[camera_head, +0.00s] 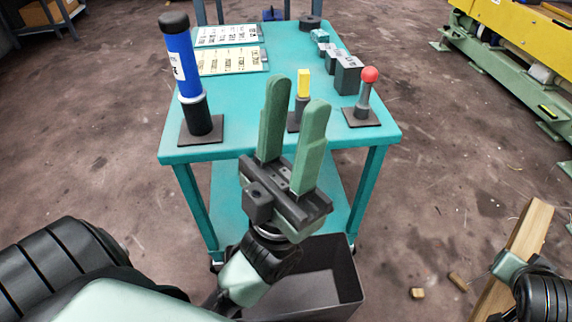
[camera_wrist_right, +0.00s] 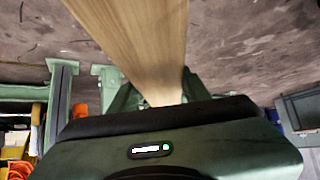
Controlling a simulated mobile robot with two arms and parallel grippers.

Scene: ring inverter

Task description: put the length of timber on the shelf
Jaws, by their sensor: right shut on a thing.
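A pale length of timber (camera_head: 528,232) stands at a slant at the lower right of the head view. It fills the upper middle of the right wrist view (camera_wrist_right: 140,30). My right gripper (camera_wrist_right: 152,92) is shut on it, with a green finger on each side of the wood. In the head view the timber's lower end runs out of the frame. My left gripper (camera_head: 296,98) is open and empty, its green fingers pointing up in front of the teal table. The teal table (camera_head: 235,115) has a lower shelf (camera_head: 228,195), partly hidden by my left gripper.
A dark bin (camera_head: 335,270) is below. A green-yellow frame (camera_head: 510,65) is right. Wood offcuts (camera_head: 417,293) lie on the floor.

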